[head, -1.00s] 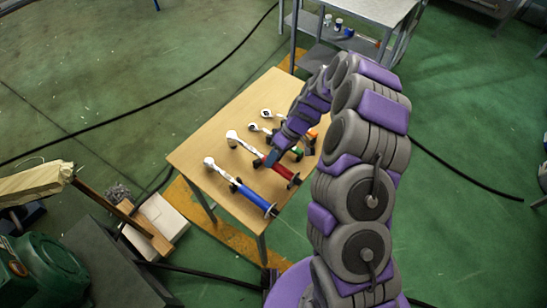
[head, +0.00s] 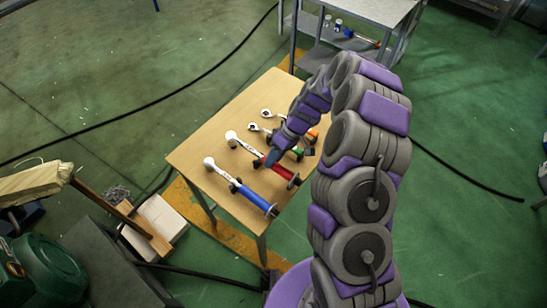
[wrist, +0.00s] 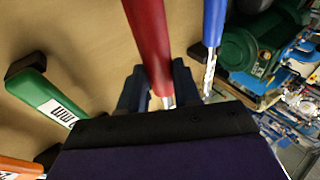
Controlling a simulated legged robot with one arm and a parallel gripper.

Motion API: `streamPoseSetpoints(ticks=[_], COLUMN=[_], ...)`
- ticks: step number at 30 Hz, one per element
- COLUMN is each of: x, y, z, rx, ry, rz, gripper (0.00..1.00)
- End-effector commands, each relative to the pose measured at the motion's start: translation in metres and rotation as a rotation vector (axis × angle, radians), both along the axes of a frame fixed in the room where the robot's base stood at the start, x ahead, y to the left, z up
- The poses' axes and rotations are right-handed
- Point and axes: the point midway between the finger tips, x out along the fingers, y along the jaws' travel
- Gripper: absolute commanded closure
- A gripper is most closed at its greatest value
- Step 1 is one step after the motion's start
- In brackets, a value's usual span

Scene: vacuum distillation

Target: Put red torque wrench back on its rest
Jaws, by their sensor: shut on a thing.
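The red torque wrench (head: 278,170) is over the wooden table (head: 222,122), between the blue and green wrenches, its pale ratchet head pointing to the upper left. My gripper (head: 271,159) is shut on the red wrench near the head end of its red handle. In the wrist view the red handle (wrist: 150,40) runs up from between the dark fingers of my gripper (wrist: 160,88). A small dark support (head: 257,162) shows beside the wrench near my gripper. I cannot tell whether the wrench touches its rest or hangs just above it.
The blue wrench (head: 254,197) lies close on the near-left side. The green wrench (wrist: 45,97) and an orange one (wrist: 20,168) lie on the other side. The table's left part is clear. A grey metal shelf unit (head: 362,12) stands behind.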

Motion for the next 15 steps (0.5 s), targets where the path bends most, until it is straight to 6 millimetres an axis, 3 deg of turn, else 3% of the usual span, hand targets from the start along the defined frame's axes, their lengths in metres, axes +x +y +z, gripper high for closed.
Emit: streamPoseSetpoints(ticks=[15], x=[0.000], y=[0.000], z=[-0.012], rx=[0.001], ry=[-0.001], rz=[-0.001], gripper=[1.00])
